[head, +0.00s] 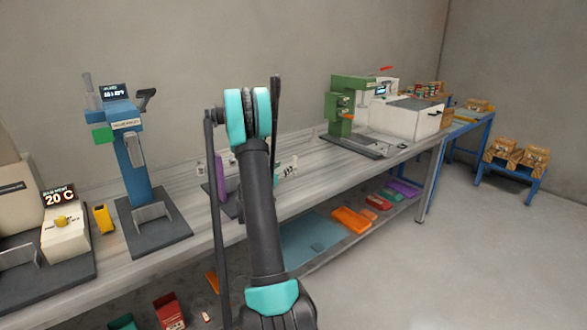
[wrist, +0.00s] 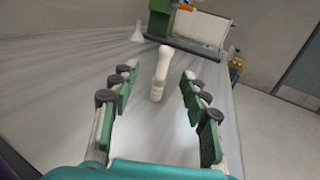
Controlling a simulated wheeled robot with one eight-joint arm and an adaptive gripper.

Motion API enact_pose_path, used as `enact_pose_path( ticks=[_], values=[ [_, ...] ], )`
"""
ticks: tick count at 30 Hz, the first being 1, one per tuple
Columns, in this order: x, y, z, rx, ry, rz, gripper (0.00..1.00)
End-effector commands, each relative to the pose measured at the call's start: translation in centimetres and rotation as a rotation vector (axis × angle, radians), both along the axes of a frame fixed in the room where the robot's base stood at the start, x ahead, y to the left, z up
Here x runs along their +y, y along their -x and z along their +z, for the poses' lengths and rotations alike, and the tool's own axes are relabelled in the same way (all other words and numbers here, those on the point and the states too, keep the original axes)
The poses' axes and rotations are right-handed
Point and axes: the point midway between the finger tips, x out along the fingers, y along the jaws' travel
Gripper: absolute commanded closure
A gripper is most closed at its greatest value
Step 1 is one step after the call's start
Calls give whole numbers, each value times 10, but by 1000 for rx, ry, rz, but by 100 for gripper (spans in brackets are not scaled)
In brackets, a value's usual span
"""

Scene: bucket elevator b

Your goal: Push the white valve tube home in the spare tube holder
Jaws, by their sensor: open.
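In the wrist view a white tube-like piece (wrist: 159,68) with a rounded far end shows between the fingers of my gripper (wrist: 158,78). My gripper is open, one green-padded finger on each side, with a visible gap to the piece on both sides. I take the piece to be the valve tube, but cannot tell whether it stands in a holder. No tube holder can be made out for certain. In the head view my own arm hides most of the gripper area.
A blue device (head: 130,140) and a yellow block (head: 104,218) stand left on the grey bench (head: 185,180). A purple upright part (head: 219,178) is beside my arm. A green machine (head: 345,110) stands farther right. A white cone (wrist: 137,33) stands beyond the tube.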

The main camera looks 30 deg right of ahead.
Motion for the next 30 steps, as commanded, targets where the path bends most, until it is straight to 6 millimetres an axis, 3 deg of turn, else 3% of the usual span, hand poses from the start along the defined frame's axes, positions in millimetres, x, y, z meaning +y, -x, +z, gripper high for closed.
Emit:
enact_pose_path(
  ticks=[6, 14, 21, 30],
  values=[
    [-33, -16, 0, -1, -2, -2, 54],
    [-50, -21, 2, -2, -2, -2, 54],
    [-82, -32, 5, -2, -2, -2, 54],
    [-88, -36, 5, -2, -2, 0, 54]
  ],
)
